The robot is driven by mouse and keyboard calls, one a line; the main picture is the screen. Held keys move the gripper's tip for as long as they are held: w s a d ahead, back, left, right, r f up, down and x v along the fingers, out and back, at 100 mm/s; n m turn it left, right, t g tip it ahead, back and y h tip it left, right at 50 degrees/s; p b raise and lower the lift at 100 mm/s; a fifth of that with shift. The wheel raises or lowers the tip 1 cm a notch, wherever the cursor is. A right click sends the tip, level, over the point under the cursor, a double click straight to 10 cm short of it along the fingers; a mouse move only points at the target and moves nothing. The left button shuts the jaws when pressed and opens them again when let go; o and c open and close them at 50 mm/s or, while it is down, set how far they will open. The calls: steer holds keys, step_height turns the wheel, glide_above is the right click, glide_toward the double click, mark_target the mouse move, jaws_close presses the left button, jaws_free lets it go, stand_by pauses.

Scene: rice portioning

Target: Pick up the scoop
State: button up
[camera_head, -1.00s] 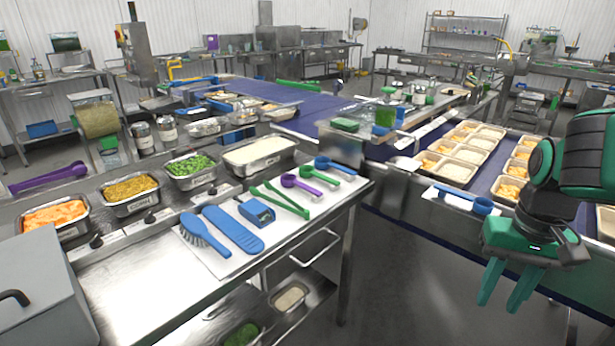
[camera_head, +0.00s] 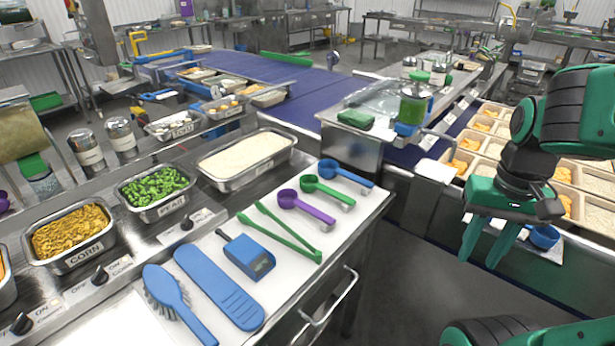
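Several scoops lie on the white mat (camera_head: 376,204) on the steel counter. A blue round scoop (camera_head: 330,168) is at the far end, then a green one (camera_head: 311,184), then a purple one (camera_head: 289,199). A square blue scoop (camera_head: 249,256) lies nearer, left of the green tongs. Another blue scoop (camera_head: 544,237) lies at the right, partly hidden behind my gripper. My gripper (camera_head: 480,257) hangs at the right, fingers down and apart, with nothing between them. It is well to the right of the mat.
Green tongs (camera_head: 284,235), a blue spatula (camera_head: 220,289) and a blue brush (camera_head: 176,303) share the mat. Pans of corn (camera_head: 70,235), peas (camera_head: 156,188) and rice (camera_head: 246,158) line the back. A conveyor with food trays (camera_head: 485,138) runs at the right. Floor shows between counter and conveyor.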

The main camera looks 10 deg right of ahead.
steer(key=shift+w, duration=0.55)
steer(key=shift+o, duration=1)
steer(key=shift+s+r, duration=0.15)
steer(key=shift+s, duration=0.05)
steer(key=n+t+y, duration=0.3)
steer(key=n+t, duration=0.1)
steer(key=n, duration=0.9)
glide_toward(331, 191)
steer(key=shift+w+a+f+n, duration=0.15)
steer(key=shift+w+a+f, duration=0.15)
steer(key=shift+f, duration=0.2)
steer(key=shift+w+a+f+n, duration=0.15)
steer(key=shift+w+f, duration=0.15)
steer(key=shift+f, duration=0.15)
steer(key=shift+x, duration=3.2)
steer(key=shift+d, duration=0.15)
steer(key=shift+f, duration=0.25)
